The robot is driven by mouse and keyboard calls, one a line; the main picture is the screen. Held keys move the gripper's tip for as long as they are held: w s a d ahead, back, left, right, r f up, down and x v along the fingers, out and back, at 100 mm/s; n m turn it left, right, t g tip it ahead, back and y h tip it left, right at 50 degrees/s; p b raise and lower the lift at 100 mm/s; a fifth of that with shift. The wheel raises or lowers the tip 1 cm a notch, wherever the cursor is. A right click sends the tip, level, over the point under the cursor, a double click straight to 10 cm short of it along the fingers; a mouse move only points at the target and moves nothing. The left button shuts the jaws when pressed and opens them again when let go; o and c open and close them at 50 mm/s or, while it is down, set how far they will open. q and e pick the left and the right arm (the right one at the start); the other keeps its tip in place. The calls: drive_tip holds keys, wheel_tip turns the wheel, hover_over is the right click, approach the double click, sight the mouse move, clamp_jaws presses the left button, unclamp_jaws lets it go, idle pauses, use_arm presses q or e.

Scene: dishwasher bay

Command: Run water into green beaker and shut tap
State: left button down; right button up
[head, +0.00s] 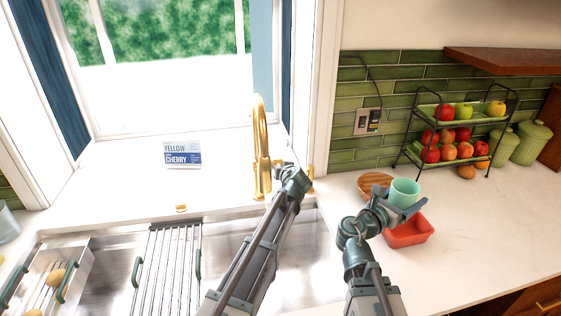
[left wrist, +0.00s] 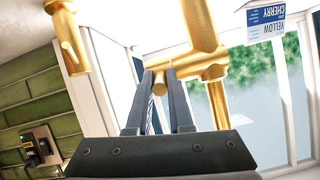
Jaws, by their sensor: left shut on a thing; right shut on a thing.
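The gold tap (head: 260,130) rises behind the sink's back edge, with its tall spout in the head view. My left gripper (head: 284,169) is at the right side of the tap's base. In the left wrist view, its fingers (left wrist: 161,80) are shut on the tap's short gold lever (left wrist: 160,89), beside the tap's body (left wrist: 198,25). My right gripper (head: 397,209) is shut on the mint-green beaker (head: 405,191), which looks upright above the counter, right of the sink. I see no running water. The inside of the beaker is hard to make out.
A red dish (head: 410,234) sits just below the beaker, and a wooden plate (head: 373,183) lies behind it. A fruit rack (head: 455,135) stands at the back right. A drying rack (head: 168,262) spans the sink (head: 310,262). The front right counter is clear.

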use_arm(q)
drive_tip(key=shift+w+r+g+p, duration=0.15)
drive_tip(key=shift+r+g+p, duration=0.25)
drive_tip(key=shift+g+p, duration=0.45)
use_arm(e)
drive_tip(key=shift+r, duration=1.45)
use_arm(q)
drive_tip(key=c, duration=0.8)
unclamp_jaws()
drive_tip(key=p+v, duration=0.3)
drive_tip(key=v, duration=0.3)
drive_tip(key=p+v, duration=0.3)
drive_tip(key=v, duration=0.3)
drive_tip(key=shift+a+f+p, duration=0.2)
drive_tip(key=shift+p, duration=0.1)
use_arm(e)
wheel_tip(320, 180, up, 6)
drive_tip(key=shift+r, duration=0.15)
